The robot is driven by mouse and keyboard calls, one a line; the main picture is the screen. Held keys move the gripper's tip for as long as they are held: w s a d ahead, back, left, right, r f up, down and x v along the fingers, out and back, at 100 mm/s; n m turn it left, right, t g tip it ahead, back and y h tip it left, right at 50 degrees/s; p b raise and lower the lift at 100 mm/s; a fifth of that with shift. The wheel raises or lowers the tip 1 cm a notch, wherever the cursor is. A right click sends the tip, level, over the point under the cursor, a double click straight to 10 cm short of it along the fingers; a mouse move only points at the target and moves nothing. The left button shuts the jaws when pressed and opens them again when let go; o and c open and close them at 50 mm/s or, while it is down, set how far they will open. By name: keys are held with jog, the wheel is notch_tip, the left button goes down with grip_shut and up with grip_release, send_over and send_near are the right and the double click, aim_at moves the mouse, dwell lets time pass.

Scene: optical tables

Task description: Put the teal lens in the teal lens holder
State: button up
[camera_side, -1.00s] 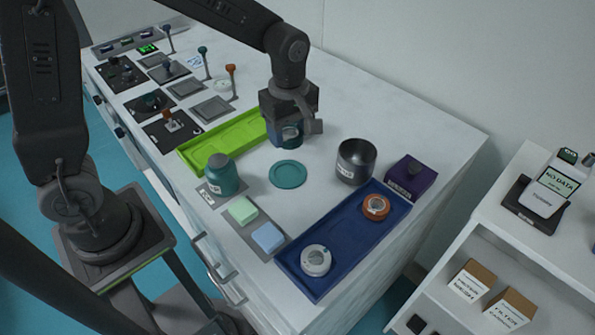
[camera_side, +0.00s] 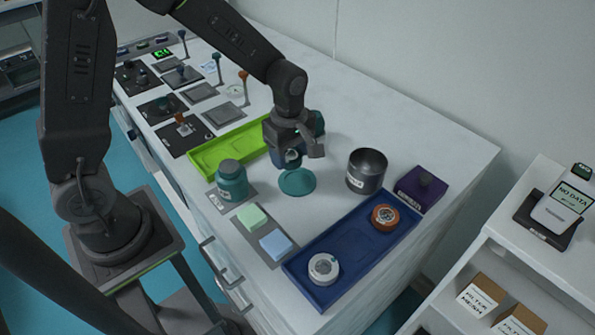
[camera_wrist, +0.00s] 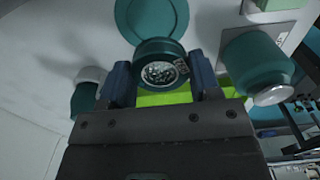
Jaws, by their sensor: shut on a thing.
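My gripper (camera_side: 289,160) is shut on the teal lens, a short teal ring with pale glass that shows between the two fingers in the wrist view (camera_wrist: 160,66). In the side view, the gripper is just behind a flat teal disc (camera_side: 297,183) on the white table; the gap between lens and disc is hard to judge. The disc also shows beyond the lens in the wrist view (camera_wrist: 152,14). The fingers partly hide the lens.
A teal jar (camera_side: 231,179) and green tray (camera_side: 215,155) are left of my gripper. A dark metal cup (camera_side: 367,172) stands to the right. A blue tray (camera_side: 345,250) holds an orange-rimmed and a white-rimmed lens. A purple box (camera_side: 421,188) is near the right edge.

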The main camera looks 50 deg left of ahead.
aim_at(297, 181)
jog(key=shift+w+d+f, duration=0.3)
jog(key=shift+d+f, duration=0.2)
jog(key=shift+d, duration=0.3)
jog(key=shift+d+f, duration=0.1)
jog(key=shift+f, duration=1.95)
jog(key=shift+f, duration=0.15)
jog(key=o, duration=0.9)
jog(key=shift+o, duration=0.2)
